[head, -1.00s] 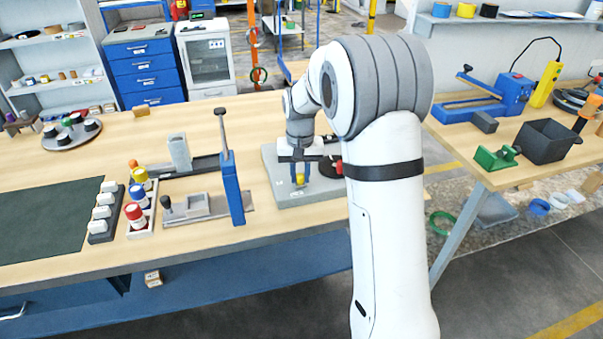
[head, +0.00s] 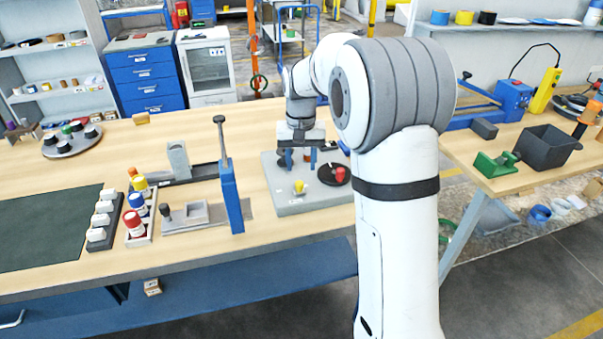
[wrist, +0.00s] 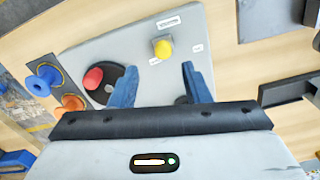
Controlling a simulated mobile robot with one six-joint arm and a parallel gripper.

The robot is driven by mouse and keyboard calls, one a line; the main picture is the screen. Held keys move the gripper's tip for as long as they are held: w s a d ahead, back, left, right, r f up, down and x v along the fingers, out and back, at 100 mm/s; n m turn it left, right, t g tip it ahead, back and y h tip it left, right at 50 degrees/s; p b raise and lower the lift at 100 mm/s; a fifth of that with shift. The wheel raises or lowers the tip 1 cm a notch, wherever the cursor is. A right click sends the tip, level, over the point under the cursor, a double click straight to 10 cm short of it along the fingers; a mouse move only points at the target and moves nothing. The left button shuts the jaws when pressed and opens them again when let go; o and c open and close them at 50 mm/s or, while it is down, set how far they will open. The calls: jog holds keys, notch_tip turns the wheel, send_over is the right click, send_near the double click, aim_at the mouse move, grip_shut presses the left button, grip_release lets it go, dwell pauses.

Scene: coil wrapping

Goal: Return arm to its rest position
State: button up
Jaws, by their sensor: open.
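My gripper (head: 303,156) hangs above the back part of a grey plate (head: 315,203) on the wooden bench. In the wrist view my gripper (wrist: 157,85) has its two blue fingers spread apart, with nothing between them. The plate carries a yellow knob (head: 299,186) on a small base, and a black disc (head: 329,176) with a red knob (head: 340,174). The yellow knob (wrist: 163,47) and red knob (wrist: 93,78) lie beyond the fingertips in the wrist view, apart from them. My arm hides the right end of the plate.
A blue upright post (head: 231,195) with a tall lever stands left of the plate. Bottles with coloured caps (head: 134,222) and a dark green mat (head: 50,228) lie further left. A second table (head: 515,187) at right holds a black bin (head: 548,148).

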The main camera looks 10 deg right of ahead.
jog(key=shift+r, duration=0.6)
jog(key=shift+s, duration=0.1)
jog(key=s+d+n+t, duration=0.1)
jog(key=s+d+t, duration=0.1)
jog(key=s, duration=2.6)
jog(key=shift+s+r+n+t, duration=0.3)
jog(key=shift+r+n, duration=0.1)
jog(key=shift+r, duration=0.05)
